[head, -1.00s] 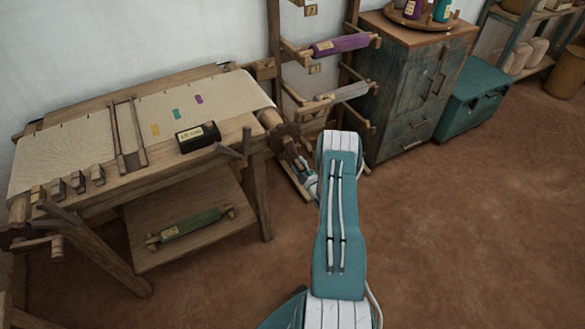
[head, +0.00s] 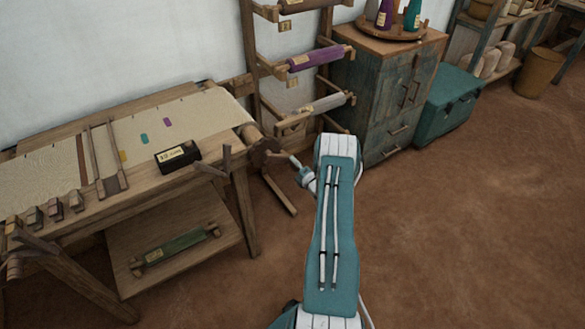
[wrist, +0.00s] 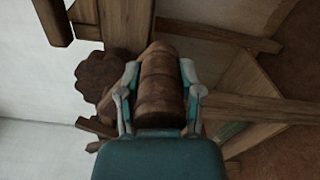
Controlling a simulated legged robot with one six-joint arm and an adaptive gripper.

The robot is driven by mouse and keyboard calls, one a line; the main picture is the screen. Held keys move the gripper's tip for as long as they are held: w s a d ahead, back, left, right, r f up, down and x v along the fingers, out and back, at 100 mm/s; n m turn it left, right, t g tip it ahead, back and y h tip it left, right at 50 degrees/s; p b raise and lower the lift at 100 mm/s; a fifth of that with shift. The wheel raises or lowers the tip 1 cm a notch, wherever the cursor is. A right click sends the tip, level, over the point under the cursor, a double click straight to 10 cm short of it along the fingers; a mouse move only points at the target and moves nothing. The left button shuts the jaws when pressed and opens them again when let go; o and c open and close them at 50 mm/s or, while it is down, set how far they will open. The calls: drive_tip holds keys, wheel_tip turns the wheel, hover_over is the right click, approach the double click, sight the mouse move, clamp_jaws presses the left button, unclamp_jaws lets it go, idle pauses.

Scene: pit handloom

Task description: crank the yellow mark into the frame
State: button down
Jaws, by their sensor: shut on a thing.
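The yellow mark (head: 123,156) is on the pale cloth (head: 200,112), close against the right side of the frame's right bar; whether the bar covers part of it is hard to tell. The wooden frame (head: 112,156) lies across the cloth as two bars. A teal mark (head: 145,138) and a purple mark (head: 167,122) lie farther right. My gripper (head: 299,168) is at the crank beside the loom's right end. In the wrist view my gripper (wrist: 160,75) is shut around the brown wooden crank handle (wrist: 160,88), a finger on each side. A toothed wheel (wrist: 98,75) shows left of it.
A dark box with a label (head: 178,157) sits on the loom's front rail. A rack with purple (head: 318,58) and grey rolls stands behind the crank. A cabinet (head: 372,90) and teal chest (head: 446,102) stand right. The floor at right is clear.

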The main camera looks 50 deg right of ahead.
drive_tip(key=shift+w+d+r+n, duration=0.1)
drive_tip(key=shift+w+r+n, duration=0.25)
drive_tip(key=shift+r, duration=0.2)
drive_tip(key=shift+c, duration=1.5)
unclamp_jaws()
drive_tip(key=shift+o, duration=0.2)
drive_tip(key=shift+f, duration=0.1)
drive_tip(key=shift+s+f, duration=0.1)
drive_tip(key=shift+s, duration=0.05)
drive_tip(key=shift+s, duration=0.35)
drive_tip(key=v, duration=1.1)
drive_tip(key=shift+f, duration=0.1)
